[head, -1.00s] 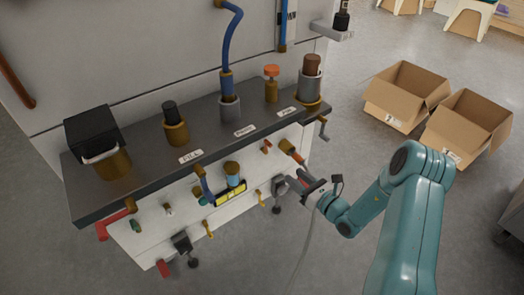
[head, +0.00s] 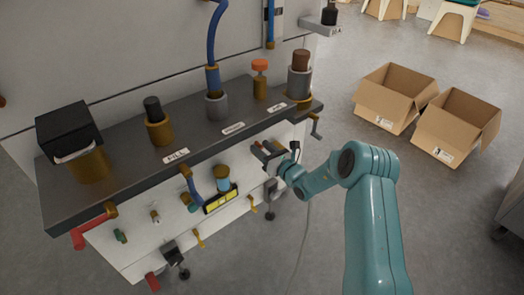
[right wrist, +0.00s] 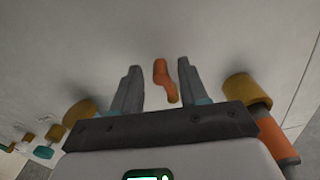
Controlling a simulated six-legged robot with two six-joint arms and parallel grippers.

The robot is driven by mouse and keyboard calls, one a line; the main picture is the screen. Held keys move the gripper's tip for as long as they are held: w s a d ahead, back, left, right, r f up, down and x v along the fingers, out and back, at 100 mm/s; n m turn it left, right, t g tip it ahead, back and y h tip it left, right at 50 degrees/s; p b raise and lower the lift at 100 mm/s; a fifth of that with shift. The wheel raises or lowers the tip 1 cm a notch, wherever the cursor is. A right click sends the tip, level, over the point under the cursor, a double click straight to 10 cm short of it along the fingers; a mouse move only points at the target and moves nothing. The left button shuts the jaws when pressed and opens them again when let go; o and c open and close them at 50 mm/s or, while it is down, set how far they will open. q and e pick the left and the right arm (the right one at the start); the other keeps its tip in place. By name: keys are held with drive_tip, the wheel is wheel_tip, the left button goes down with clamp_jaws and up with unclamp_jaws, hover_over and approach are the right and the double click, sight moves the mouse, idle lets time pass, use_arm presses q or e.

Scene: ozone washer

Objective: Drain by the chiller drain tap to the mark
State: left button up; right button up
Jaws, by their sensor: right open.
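A small orange tap handle with a brass stub (right wrist: 162,78) is on the white front panel in the right wrist view; I cannot tell for sure that it is the chiller drain tap. My right gripper (right wrist: 160,68) is open, its two grey fingers on either side of the handle, with no visible grip on it. In the head view my right gripper (head: 262,150) is at the panel below the bench's right part and hides the tap. A blue sight glass with a brass cap (head: 222,181) stands above a yellow gauge (head: 220,199); no mark is readable. My left gripper is out of view.
A dark bench top (head: 200,135) overhangs the panel and carries several brass and grey fittings. A red-handled pipe (head: 92,228) and a crank (head: 315,124) stick out. An orange-and-brass pipe (right wrist: 270,130) is close right of my gripper. Cardboard boxes (head: 395,97) stand on the floor.

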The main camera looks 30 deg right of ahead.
drive_tip(key=shift+w, duration=0.3)
drive_tip(key=shift+c, duration=0.2)
clamp_jaws()
